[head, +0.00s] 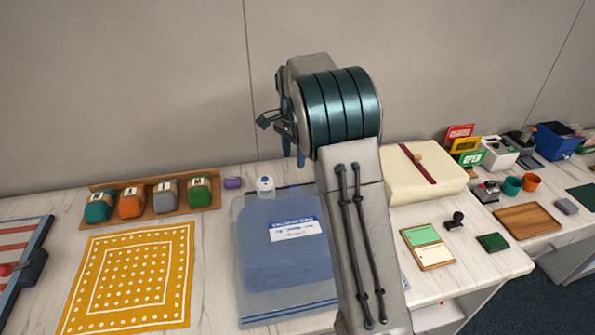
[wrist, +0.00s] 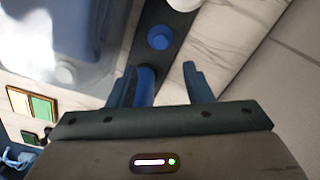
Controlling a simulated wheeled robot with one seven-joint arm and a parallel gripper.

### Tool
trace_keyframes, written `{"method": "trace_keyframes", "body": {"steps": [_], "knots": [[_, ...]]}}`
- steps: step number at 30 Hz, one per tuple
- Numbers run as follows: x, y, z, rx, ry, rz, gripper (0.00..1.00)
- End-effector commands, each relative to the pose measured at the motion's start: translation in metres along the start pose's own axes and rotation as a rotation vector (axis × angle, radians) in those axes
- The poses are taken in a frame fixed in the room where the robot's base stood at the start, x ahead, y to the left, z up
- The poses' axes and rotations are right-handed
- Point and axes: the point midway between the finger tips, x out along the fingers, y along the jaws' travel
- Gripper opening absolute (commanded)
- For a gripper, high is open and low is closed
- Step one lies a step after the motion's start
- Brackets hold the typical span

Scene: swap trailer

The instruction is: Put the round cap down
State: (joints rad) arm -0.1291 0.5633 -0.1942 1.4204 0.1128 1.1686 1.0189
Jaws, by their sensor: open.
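A blue round cap (wrist: 160,37) rests on a dark strip (wrist: 150,18) on the counter in the wrist view. My gripper (wrist: 159,67) is open, its blue fingers apart, with the cap beyond the fingertips and not touching them. A blue cylinder (wrist: 146,83) stands between the fingers, close to the left one; I cannot tell whether they touch. In the head view my arm hides the cap and most of my gripper.
A blue zip bag (head: 285,250) lies in front of the arm. A small white bottle (head: 265,187) and a purple item (head: 232,183) stand behind it. A yellow cloth (head: 130,275) lies left, a cream box (head: 423,172) right. The wall is close behind the counter.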

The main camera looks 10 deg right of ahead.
Motion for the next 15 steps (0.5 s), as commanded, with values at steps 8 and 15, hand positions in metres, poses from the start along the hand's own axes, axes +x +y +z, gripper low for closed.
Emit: {"method": "trace_keyframes", "body": {"steps": [8,15], "knots": [[-0.041,0.047,0.02,-0.161,0.004,-0.05,0.46],[-0.074,0.124,0.059,-0.435,0.038,-0.111,0.46]]}}
